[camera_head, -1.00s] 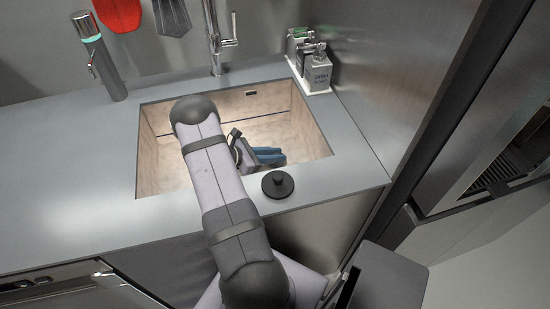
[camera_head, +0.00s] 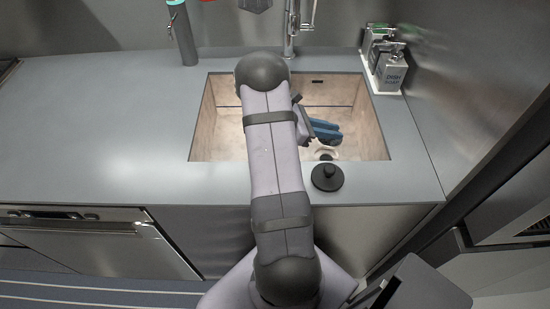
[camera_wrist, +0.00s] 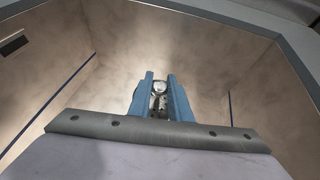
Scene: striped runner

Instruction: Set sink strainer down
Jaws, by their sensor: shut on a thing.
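My gripper (camera_head: 332,133) is inside the sink basin, its blue fingers pointing right in the head view. In the wrist view, the two blue fingers (camera_wrist: 160,78) are shut on a small shiny metal thing, the sink strainer (camera_wrist: 159,87). Much of the strainer is hidden between the fingers. The sink (camera_head: 350,97) has pale, mottled walls. A pale round shape (camera_head: 325,152) shows below the fingers in the head view; I cannot tell whether it is the drain or part of the strainer.
A black stopper with a knob (camera_head: 327,177) sits on the counter (camera_head: 110,120) by the sink's front edge. A faucet (camera_head: 291,40) stands behind the sink. Soap dispensers (camera_head: 390,68) stand on a tray at the back right. The counter left of the sink is clear.

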